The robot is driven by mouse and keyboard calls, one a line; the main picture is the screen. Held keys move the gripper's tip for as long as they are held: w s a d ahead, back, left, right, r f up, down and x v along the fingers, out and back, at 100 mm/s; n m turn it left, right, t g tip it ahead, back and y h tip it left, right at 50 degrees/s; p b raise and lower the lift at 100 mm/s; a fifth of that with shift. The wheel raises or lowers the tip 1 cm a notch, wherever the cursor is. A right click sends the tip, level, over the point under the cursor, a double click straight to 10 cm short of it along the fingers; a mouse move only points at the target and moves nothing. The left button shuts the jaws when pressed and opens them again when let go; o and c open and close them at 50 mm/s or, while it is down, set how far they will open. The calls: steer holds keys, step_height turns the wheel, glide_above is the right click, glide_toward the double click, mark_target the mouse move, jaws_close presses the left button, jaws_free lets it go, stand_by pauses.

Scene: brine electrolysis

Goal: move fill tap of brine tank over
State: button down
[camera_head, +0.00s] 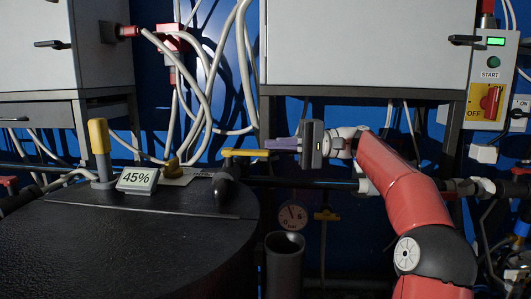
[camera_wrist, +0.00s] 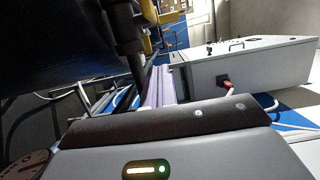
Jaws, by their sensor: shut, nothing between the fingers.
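The brine tank (camera_head: 130,245) is a large black round vessel at the lower left, with a display reading 45% on its lid. What looks like its fill tap (camera_head: 228,185) is a black pipe piece at the lid's right edge, with a yellow lever (camera_head: 243,153) pointing right. In the wrist view a black pipe (camera_wrist: 129,45) and yellow parts (camera_wrist: 148,42) show just beyond my fingers. My gripper (camera_head: 268,144) is shut and empty, its purple-grey fingers level, pointing left at the lever's right end. I cannot tell whether they touch it. The fingers also show in the wrist view (camera_wrist: 158,72).
A yellow upright handle (camera_head: 99,137) and the 45% display (camera_head: 137,180) stand on the lid. Grey cabinets (camera_head: 365,45) hang above, with loose white cables (camera_head: 210,80) between them. A dark horizontal pipe (camera_head: 300,183) runs below my gripper. A gauge (camera_head: 293,215) and an open dark cylinder (camera_head: 284,245) are lower.

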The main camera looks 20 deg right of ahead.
mark_target(266, 150)
steer(key=shift+s+a+b, duration=0.55)
steer(key=shift+s+a, duration=1.15)
steer(key=shift+a, duration=0.15)
steer(key=shift+s+f+t+b, duration=0.15)
steer(key=shift+t+b, duration=0.25)
steer(key=shift+b, duration=0.05)
steer(key=shift+s+m+t+b, duration=0.15)
steer(key=shift+m+t+b, duration=0.15)
steer(key=shift+m, duration=0.1)
